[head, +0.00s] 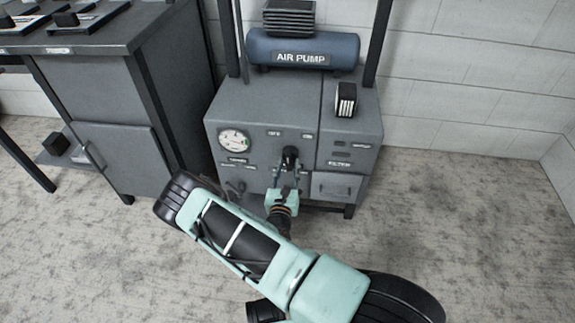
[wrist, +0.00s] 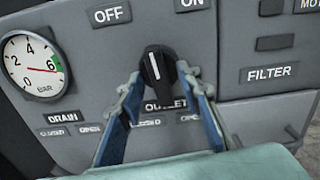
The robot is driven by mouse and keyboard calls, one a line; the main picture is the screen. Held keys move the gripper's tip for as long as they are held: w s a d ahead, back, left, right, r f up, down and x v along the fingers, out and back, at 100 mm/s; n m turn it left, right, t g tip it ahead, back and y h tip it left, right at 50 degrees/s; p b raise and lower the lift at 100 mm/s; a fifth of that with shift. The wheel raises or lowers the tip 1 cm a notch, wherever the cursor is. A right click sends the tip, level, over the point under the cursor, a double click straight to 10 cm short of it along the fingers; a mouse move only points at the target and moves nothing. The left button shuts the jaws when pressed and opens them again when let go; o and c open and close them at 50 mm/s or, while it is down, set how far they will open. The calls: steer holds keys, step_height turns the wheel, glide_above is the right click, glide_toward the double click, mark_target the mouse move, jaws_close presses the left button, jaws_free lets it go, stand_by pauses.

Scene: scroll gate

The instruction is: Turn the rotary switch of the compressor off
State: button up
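The compressor (head: 225,112) is a grey cabinet with a blue air pump tank (head: 270,45) on top. Its rotary switch (wrist: 157,72) is a black knob with a white line that points roughly upward in the wrist view. The OFF label (wrist: 109,14) is above left of the knob and the ON label (wrist: 191,4) above right. My gripper (wrist: 158,84) is open, with one finger on each side of the knob's lower part. I cannot tell whether the fingers touch it. In the head view, my gripper (head: 289,172) is at the front panel and partly hides the switch.
A pressure gauge (wrist: 33,66) is left of the switch, with DRAIN labels (wrist: 63,118) below it. The OUTLET label (wrist: 165,106) is below the knob and partly covered. A FILTER label (wrist: 269,73) is at right. A dark workbench (head: 120,105) stands left; floor at right is clear.

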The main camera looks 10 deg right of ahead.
jaws_close()
steer(key=shift+n, duration=0.3)
steer(key=shift+n+p, duration=0.55)
steer(key=shift+n, duration=0.65)
steer(key=shift+n+p, duration=0.35)
steer(key=shift+n, duration=0.95)
